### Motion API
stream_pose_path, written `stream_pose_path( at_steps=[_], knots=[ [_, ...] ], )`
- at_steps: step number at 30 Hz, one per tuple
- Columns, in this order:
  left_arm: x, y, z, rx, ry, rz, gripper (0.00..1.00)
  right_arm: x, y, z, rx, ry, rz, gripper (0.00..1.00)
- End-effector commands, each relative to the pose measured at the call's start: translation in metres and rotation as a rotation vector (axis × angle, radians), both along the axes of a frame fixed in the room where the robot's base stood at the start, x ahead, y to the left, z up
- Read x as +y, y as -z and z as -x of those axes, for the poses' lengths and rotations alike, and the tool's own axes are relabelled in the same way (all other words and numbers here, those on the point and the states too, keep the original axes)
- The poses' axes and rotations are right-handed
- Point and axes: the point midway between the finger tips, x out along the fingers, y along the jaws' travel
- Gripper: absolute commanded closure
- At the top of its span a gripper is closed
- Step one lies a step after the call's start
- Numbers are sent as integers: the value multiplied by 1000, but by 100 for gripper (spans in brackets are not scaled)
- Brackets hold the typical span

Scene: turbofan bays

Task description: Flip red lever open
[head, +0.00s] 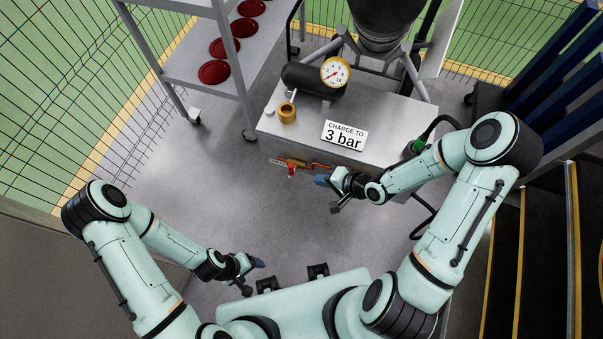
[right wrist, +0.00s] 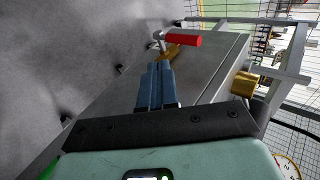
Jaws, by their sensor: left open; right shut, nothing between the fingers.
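The red lever (head: 292,170) is on the front face of the grey bench (head: 390,128), on a brass-coloured valve with pipework. In the right wrist view the red lever (right wrist: 184,41) lies just beyond the fingertips, sticking out to the right of the valve's stem. My right gripper (head: 324,181) is shut and empty, to the right of the lever and apart from it in the head view. Its blue fingers (right wrist: 155,86) are together and point towards the valve. My left gripper (head: 254,277) is open and empty, low over the floor, far from the bench.
On the bench are a round gauge (head: 335,72) on a black cylinder, a brass fitting (head: 287,112) and a "CHARGE TO 3 bar" sign (head: 345,135). A shelf rack (head: 185,65) with red discs stands at the left. Open floor (head: 215,195) lies before the bench.

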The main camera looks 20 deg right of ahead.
Motion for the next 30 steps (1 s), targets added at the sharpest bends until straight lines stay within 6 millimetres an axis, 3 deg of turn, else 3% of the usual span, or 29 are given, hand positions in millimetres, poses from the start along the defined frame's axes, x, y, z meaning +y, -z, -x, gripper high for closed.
stream_pose_path(
  at_steps=[1, 6, 15, 30],
  knots=[
    [0, 7, 5, 6, 0, 0, 27, 8, 12, -5, 2, -5, -2, 100],
    [0, 13, 8, 9, 0, 0, 27, 26, 33, -24, 0, -4, -2, 100],
    [0, 5, 3, 3, 0, 0, 27, 49, 28, -50, -1, -1, 1, 100],
    [0, 5, 4, 4, 0, 0, 27, 51, 28, -52, 3, 0, 5, 100]
  ],
)
